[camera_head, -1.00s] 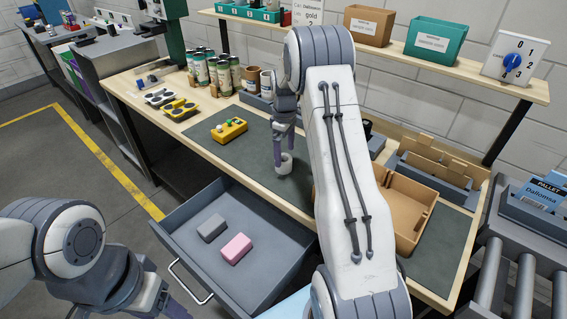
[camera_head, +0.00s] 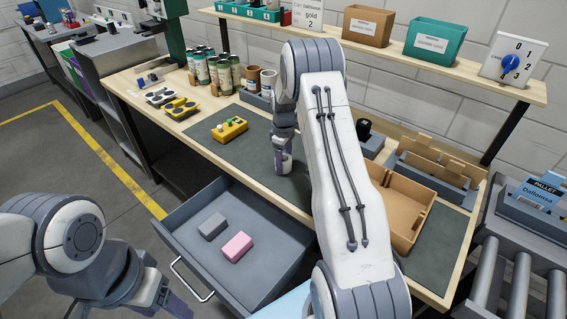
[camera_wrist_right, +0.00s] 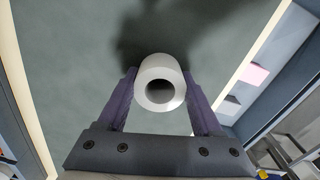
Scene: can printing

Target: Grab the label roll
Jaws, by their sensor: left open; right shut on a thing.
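The label roll (camera_wrist_right: 174,65), a white hollow cylinder, sits between the two purple fingers of my right gripper (camera_wrist_right: 158,82) in the right wrist view. The fingers are shut on its sides, and the dark hole of its core faces the camera. In the head view my right gripper (camera_head: 283,168) points down at the dark work mat (camera_head: 215,151), and its fingers hide the roll. Whether the roll touches the mat is hard to tell. My left gripper (camera_head: 172,303) is open and empty at the lower left, beyond the open drawer's front.
The open drawer (camera_head: 190,258) holds a grey block (camera_head: 212,226) and a pink block (camera_head: 237,246). Several cans (camera_head: 223,76) stand behind. A brown tray (camera_head: 405,205) lies right of my right arm.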

